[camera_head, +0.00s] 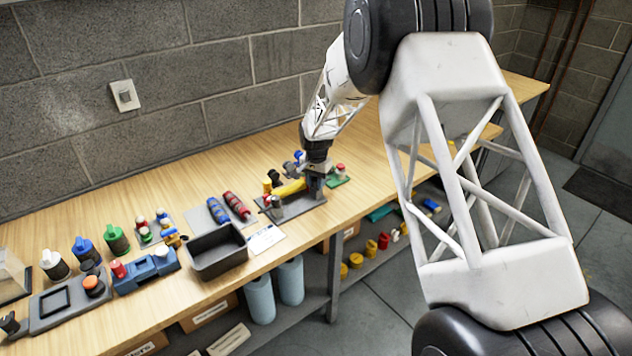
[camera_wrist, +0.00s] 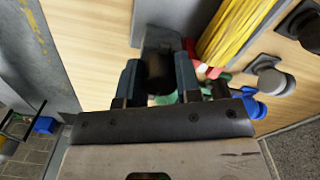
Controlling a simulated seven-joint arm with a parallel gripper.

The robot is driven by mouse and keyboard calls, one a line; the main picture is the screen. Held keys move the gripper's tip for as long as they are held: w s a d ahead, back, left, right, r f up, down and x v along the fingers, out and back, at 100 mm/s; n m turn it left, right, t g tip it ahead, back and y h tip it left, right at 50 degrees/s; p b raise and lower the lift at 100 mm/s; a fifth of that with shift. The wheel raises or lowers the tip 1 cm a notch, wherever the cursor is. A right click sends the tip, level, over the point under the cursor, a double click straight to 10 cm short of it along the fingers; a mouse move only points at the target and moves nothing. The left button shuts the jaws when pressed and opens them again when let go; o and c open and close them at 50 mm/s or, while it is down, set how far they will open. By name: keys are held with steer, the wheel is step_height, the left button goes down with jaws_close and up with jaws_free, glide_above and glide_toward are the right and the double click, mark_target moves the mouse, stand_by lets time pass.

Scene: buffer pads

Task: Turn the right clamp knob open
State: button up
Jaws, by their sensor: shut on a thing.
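My gripper (camera_wrist: 157,80) is shut on a dark round knob (camera_wrist: 158,68), with one finger on each side of it. I take it for the right clamp knob. It sits against a grey clamp block (camera_wrist: 160,36). In the head view my gripper (camera_head: 316,163) is over the right end of the grey fixture (camera_head: 300,207), and it hides the knob there. A yellow ridged workpiece (camera_head: 289,188) lies along the fixture; it also shows in the wrist view (camera_wrist: 232,32). The knob's turn angle cannot be told.
Left of the fixture are a dark open bin (camera_head: 217,268), red and blue rolls, and several bottles. A green pad with a red knob (camera_head: 339,176) lies just right of the gripper. Blue and white pieces are close beside the fingers in the wrist view.

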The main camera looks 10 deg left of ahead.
mark_target(316, 179)
steer(key=o, duration=0.9)
steer(key=shift+r, duration=0.15)
steer(key=shift+r, duration=3.8)
